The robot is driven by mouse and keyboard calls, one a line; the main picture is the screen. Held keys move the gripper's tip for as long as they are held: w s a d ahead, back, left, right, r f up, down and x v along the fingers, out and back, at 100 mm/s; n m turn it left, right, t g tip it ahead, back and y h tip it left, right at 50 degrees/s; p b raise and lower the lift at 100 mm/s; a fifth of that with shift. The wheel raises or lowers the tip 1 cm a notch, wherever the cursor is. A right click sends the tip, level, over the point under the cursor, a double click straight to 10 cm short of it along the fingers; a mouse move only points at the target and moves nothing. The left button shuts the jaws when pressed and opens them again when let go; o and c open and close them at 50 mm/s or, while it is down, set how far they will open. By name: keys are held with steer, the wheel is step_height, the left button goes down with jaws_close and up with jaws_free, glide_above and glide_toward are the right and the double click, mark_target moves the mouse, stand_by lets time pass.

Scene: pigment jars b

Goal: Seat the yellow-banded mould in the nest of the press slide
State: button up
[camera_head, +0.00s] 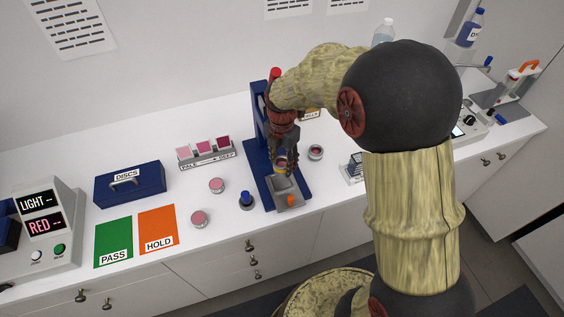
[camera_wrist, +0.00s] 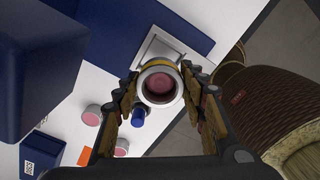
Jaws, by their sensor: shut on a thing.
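My gripper (camera_head: 281,157) is shut on the yellow-banded mould (camera_head: 282,166), a small round cup with a yellow band. In the wrist view the mould (camera_wrist: 160,70) sits between both fingers of my gripper (camera_wrist: 162,84), with its open top toward the camera and dark pink material inside. The press (camera_head: 259,125) is blue. Its grey press slide (camera_head: 287,190), with an orange knob in front, lies just below the mould in the head view. In the wrist view the slide (camera_wrist: 149,47) shows behind the mould. The nest is hidden, and any contact cannot be told.
A blue-knobbed tool (camera_head: 247,200) stands left of the slide. Pink round jars stand at the left (camera_head: 217,185), front left (camera_head: 199,218) and right (camera_head: 316,152). A shade rack (camera_head: 207,157), a blue DISCS box (camera_head: 130,185) and green (camera_head: 114,240) and orange (camera_head: 158,226) mats lie farther left.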

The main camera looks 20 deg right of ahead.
steer(key=shift+f+b, duration=1.4)
steer(key=shift+f, duration=1.5)
steer(key=shift+f, duration=0.8)
stand_by(0.4)
steer(key=o, duration=1.3)
steer(key=shift+o, duration=0.5)
steer(key=shift+r, duration=3.75)
